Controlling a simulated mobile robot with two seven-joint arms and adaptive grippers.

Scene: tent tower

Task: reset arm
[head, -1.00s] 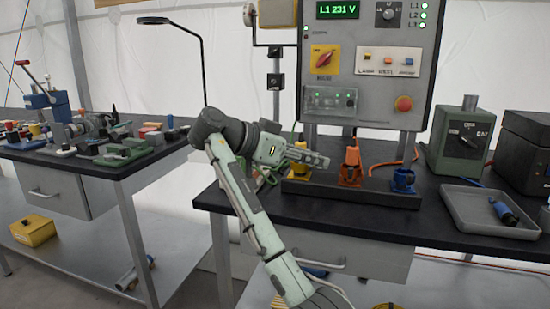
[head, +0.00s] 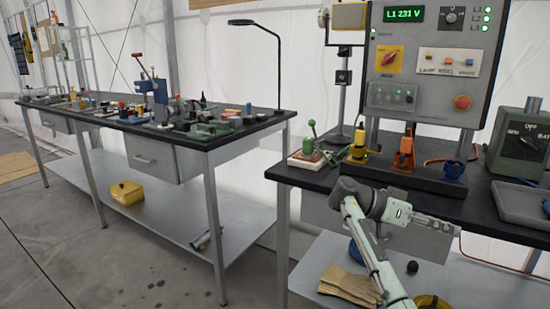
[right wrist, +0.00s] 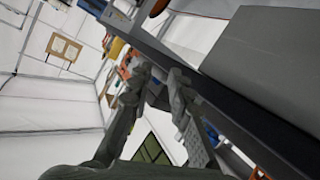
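My right arm reaches in from the bottom of the head view, and its gripper (head: 432,221) points right. It is in front of the near bench's front edge, overlapping the grey drawer below the top. In the right wrist view its two fingers (right wrist: 156,82) stand apart with nothing between them, so it is open and empty. In the head view the fingers are small and seen from the side. My left gripper is in neither view now.
The near bench (head: 318,180) carries a control panel (head: 420,100), yellow, orange and blue plugs on a black block, a green-handled device (head: 309,147) and a grey tray (head: 519,205). Gloves (head: 350,284) lie on its lower shelf. A cluttered second bench stands left, with open floor before it.

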